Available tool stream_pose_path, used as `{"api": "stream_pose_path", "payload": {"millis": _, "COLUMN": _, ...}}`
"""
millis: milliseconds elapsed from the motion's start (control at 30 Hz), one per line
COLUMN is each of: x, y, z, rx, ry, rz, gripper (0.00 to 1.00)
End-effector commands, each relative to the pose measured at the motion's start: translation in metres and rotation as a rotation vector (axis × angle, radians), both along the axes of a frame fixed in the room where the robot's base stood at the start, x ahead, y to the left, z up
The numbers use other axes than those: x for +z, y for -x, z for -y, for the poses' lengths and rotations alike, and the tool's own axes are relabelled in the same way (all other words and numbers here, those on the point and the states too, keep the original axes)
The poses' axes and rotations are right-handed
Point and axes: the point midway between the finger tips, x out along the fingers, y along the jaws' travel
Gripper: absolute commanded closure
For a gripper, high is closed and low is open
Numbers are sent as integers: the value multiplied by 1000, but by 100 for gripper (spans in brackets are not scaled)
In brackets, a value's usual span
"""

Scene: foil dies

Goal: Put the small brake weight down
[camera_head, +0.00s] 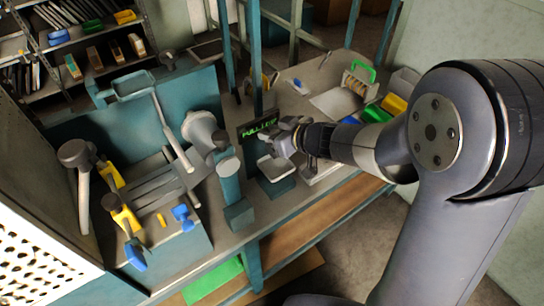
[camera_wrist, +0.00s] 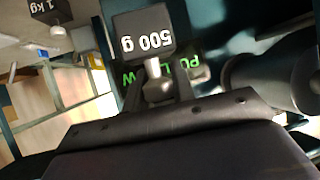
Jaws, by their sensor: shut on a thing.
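My gripper (camera_head: 286,141) is at the middle of the bench in the head view, above a small pale tray on a teal block (camera_head: 277,170). In the wrist view its jaws (camera_wrist: 158,92) are shut on the narrow grey neck of the small brake weight (camera_wrist: 140,22), a dark block marked "500 g". The marking reads upside down there. In the head view the weight cannot be told clearly from the gripper. A second dark weight marked "1 kg" (camera_wrist: 50,12) is at the upper left of the wrist view, apart from my gripper.
A dark display with green letters (camera_head: 258,128) stands just behind my gripper. A teal post machine (camera_head: 229,185) is close on its left. Green and yellow bins (camera_head: 376,113) and a green-handled rack (camera_head: 358,80) are at the right of the bench. Yellow-handled tools (camera_head: 122,215) lie left.

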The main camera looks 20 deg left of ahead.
Motion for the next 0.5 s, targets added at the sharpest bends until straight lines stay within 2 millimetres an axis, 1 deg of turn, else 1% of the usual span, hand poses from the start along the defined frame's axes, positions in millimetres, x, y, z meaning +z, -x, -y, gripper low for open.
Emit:
{"api": "stream_pose_path", "payload": {"millis": 33, "x": -10, "y": 0, "z": 0, "rx": 0, "ry": -1, "rz": 0, "gripper": 100}}
{"api": "stream_pose_path", "payload": {"millis": 233, "x": -23, "y": 0, "z": 0, "rx": 0, "ry": -2, "rz": 2, "gripper": 100}}
{"api": "stream_pose_path", "payload": {"millis": 400, "x": -50, "y": 0, "z": 0, "rx": 0, "ry": -1, "rz": 0, "gripper": 100}}
{"api": "stream_pose_path", "payload": {"millis": 500, "x": -61, "y": -1, "z": 0, "rx": 0, "ry": -2, "rz": 0, "gripper": 100}}
